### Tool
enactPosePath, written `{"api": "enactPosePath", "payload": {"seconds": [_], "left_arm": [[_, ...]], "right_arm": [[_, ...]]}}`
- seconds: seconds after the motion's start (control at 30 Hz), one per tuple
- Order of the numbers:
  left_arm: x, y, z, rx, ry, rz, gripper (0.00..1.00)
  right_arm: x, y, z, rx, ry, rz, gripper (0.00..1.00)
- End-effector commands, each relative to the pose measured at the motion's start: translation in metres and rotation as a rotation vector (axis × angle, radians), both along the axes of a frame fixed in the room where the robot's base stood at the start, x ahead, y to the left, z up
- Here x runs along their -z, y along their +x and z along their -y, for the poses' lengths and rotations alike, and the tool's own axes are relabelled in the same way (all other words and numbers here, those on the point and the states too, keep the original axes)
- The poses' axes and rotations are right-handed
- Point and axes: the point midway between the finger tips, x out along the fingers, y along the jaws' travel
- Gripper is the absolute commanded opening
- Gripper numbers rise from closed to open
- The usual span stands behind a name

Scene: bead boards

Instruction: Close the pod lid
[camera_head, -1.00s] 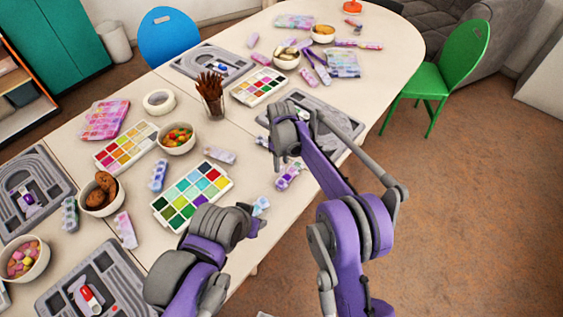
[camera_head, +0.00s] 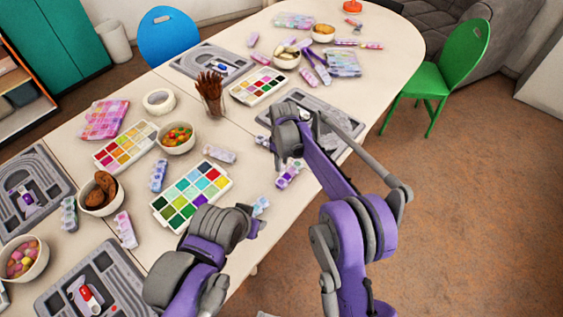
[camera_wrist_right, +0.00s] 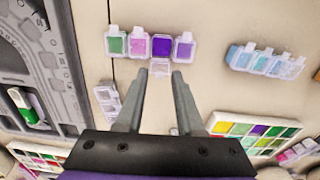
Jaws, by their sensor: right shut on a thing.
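A strip of several clear pods (camera_wrist_right: 151,46) lies on the table ahead of my right gripper in the right wrist view, with green, pink and purple contents. In the head view the pod strip (camera_head: 289,175) lies near the table's front edge, just below my right wrist.
Another pod strip, blue (camera_wrist_right: 264,62), lies to the right in the wrist view. A paint palette (camera_wrist_right: 250,133) is at lower right, a grey board (camera_wrist_right: 38,60) at left. In the head view a cup of brushes (camera_head: 211,95) and a candy bowl (camera_head: 175,138) stand behind.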

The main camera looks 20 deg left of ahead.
Motion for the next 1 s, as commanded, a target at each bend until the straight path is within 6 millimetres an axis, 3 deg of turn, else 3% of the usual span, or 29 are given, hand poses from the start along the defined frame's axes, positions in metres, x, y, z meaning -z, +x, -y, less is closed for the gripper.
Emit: {"api": "enactPosePath", "payload": {"seconds": [0.6, 1.0], "left_arm": [[0.061, -0.019, 0.0, 0.0, 0.0, -0.035, 0.5], [0.081, -0.023, 0.0, 0.0, 0.0, -0.043, 0.5]], "right_arm": [[0.008, -0.009, 0.026, 0.006, 0.368, 0.122, 0.0], [0.009, -0.012, 0.034, 0.002, 0.539, 0.18, 0.0]]}}
